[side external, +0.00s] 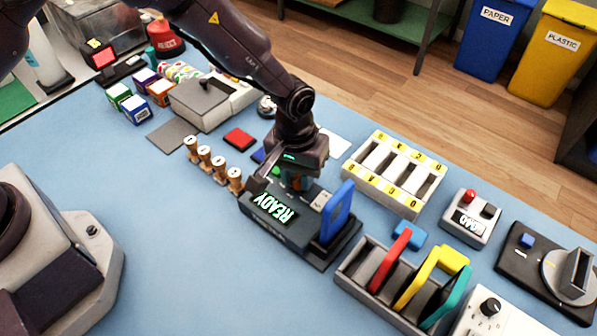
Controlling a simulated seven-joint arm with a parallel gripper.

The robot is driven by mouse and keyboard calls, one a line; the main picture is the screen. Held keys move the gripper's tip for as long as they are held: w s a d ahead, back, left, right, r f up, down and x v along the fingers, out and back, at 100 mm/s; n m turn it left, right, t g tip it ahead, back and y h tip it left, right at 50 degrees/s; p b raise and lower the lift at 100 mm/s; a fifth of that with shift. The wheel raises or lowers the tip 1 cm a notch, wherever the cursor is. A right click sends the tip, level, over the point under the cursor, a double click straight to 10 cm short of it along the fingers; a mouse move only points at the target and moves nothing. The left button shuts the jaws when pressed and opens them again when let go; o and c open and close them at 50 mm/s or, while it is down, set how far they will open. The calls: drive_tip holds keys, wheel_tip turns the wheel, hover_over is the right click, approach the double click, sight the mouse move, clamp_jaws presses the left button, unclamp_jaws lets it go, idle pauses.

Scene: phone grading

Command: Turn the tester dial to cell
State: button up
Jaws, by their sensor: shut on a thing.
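The tester (283,231) is a dark box on the blue table, with a lit green READY display (270,208). A blue phone (337,212) stands upright in the slot at its right end. My gripper (289,184) points down over the back of the tester, left of the phone. It is shut on the tester dial, which the fingers and gripper body mostly hide. A small patch of orange and teal shows at the fingers. The dial's pointer and markings cannot be read from here.
Several wooden stamps (205,160) stand close left of the tester. A rack with coloured phones (405,275) is near its right front, and a yellow-labelled slotted tray (393,172) is behind right. A READ box (470,219) stands farther right. The table in front is clear.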

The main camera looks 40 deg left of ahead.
sight(297, 175)
drive_tip(key=m, duration=0.4)
drive_tip(key=shift+m, duration=2.2)
drive_tip(key=shift+d+g, duration=0.1)
drive_tip(key=shift+g, duration=0.2)
drive_tip(key=o, duration=0.9)
drive_tip(key=shift+r, duration=0.1)
drive_tip(key=r, duration=1.2)
drive_tip(key=shift+w+a+r, duration=0.15)
drive_tip(key=shift+a+r, duration=0.2)
drive_tip(key=shift+r, duration=0.05)
